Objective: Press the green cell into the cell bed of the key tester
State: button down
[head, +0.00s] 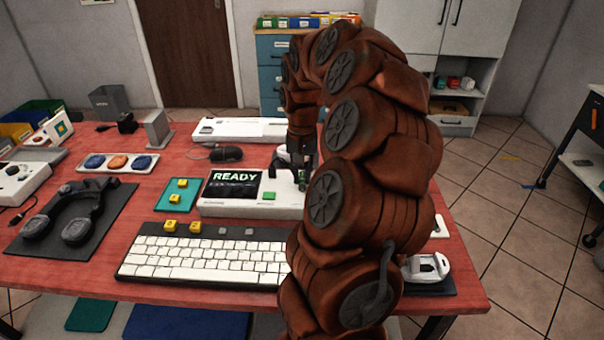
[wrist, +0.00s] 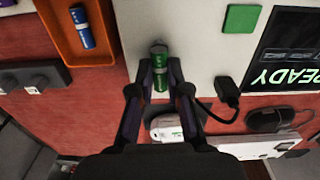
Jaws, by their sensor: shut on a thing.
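The key tester (head: 225,208) is a white box with a dark screen (head: 232,183) that reads READY and a green square button (head: 268,195). Its white top (wrist: 205,45) also shows in the wrist view, with the screen upside down at the right. My gripper (wrist: 160,76) is shut on the green cell (wrist: 159,67), which sits between the fingertips over the tester's white top. In the head view my gripper (head: 302,160) is at the tester's right end, partly covered by my arm. The cell bed is not clearly visible, and I cannot tell whether the cell touches it.
An orange tray (wrist: 57,35) with a blue cell (wrist: 82,27) lies beside the tester. A black plug with a cable (wrist: 228,91) is close to my gripper. A keyboard (head: 205,258) lies in front, a dark mouse (head: 226,153) behind.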

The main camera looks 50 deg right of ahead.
jog(key=shift+f+b, duration=0.35)
jog(key=shift+f, duration=0.15)
dwell(0.7)
jog(key=c, duration=1.4)
grip_release()
jog(key=shift+r, duration=0.25)
jog(key=shift+r+p, duration=0.35)
jog(key=shift+r, duration=1.2)
jog(key=o, duration=0.5)
